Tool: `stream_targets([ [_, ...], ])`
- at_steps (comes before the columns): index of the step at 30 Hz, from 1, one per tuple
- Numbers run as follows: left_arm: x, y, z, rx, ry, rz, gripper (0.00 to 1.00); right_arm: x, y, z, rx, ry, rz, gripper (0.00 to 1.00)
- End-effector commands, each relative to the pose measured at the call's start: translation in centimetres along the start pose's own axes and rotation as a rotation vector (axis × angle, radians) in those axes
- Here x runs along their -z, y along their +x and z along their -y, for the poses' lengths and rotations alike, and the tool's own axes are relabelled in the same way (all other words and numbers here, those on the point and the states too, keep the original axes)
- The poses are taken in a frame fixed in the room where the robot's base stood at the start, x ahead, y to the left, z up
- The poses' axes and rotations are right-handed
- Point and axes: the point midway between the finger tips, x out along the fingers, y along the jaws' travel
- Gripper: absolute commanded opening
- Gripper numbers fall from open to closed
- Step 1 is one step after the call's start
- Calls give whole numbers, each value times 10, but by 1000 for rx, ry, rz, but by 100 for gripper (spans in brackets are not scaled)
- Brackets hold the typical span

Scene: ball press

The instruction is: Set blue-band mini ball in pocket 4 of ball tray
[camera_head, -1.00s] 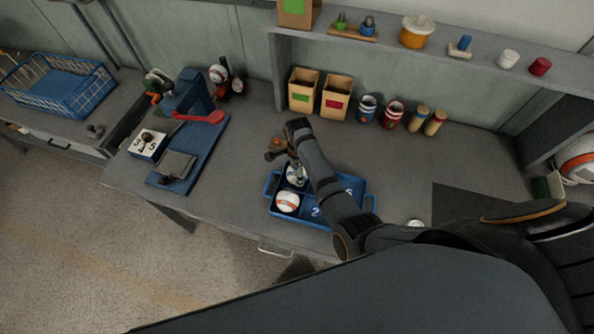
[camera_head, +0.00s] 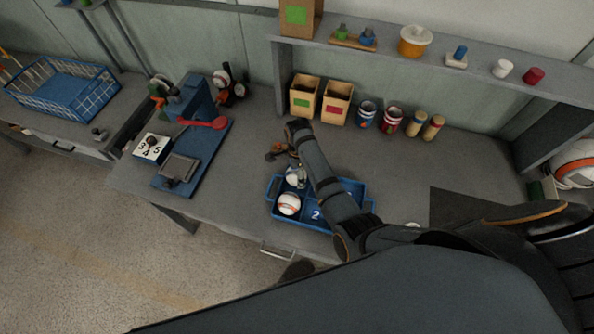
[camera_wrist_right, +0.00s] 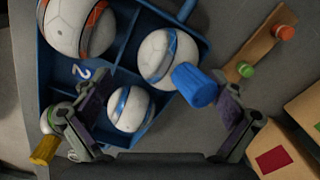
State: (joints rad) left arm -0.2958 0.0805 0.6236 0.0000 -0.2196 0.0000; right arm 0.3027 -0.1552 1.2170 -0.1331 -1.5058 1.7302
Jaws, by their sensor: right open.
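The blue ball tray (camera_head: 334,228) sits near the table's front edge, with the number 2 visible in one pocket. An orange-banded ball (camera_head: 288,204) sits in its front left pocket. A white ball (camera_head: 291,177) sits behind it, partly hidden by my right gripper (camera_head: 301,178). The right wrist view shows two blue-banded balls: a larger-looking one (camera_wrist_right: 168,58) in the pocket beside the orange-banded ball (camera_wrist_right: 78,25), and a smaller-looking one (camera_wrist_right: 130,108) between my fingers. My right gripper (camera_wrist_right: 162,118) is open, its fingers apart from that ball. My left gripper is not in view.
A blue peg (camera_wrist_right: 195,88) stands close to my right finger; a wooden peg board (camera_wrist_right: 260,45) lies beyond the tray. Cartons (camera_head: 337,103), cans (camera_head: 366,115) and the blue press (camera_head: 193,150) stand farther off. Bare tabletop (camera_head: 400,170) lies right of the tray.

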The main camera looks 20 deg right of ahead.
Motion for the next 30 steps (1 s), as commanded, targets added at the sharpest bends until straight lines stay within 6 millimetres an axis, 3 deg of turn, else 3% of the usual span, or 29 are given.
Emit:
stream_targets([
  [1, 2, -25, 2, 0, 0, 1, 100, 0, -24, 0, 1, 0, 0, 97],
  [5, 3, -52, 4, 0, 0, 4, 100, 0, -51, 0, 0, 0, 0, 97],
  [6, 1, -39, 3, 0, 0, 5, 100, -1, -50, 1, 4, 0, 1, 97],
  [12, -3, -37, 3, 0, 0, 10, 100, -1, -85, 1, 3, 0, 1, 97],
  [18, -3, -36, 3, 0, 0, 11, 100, 0, -95, 0, 0, 0, 0, 97],
  [30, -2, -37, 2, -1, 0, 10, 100, 0, -95, 0, 0, 0, 0, 97],
])
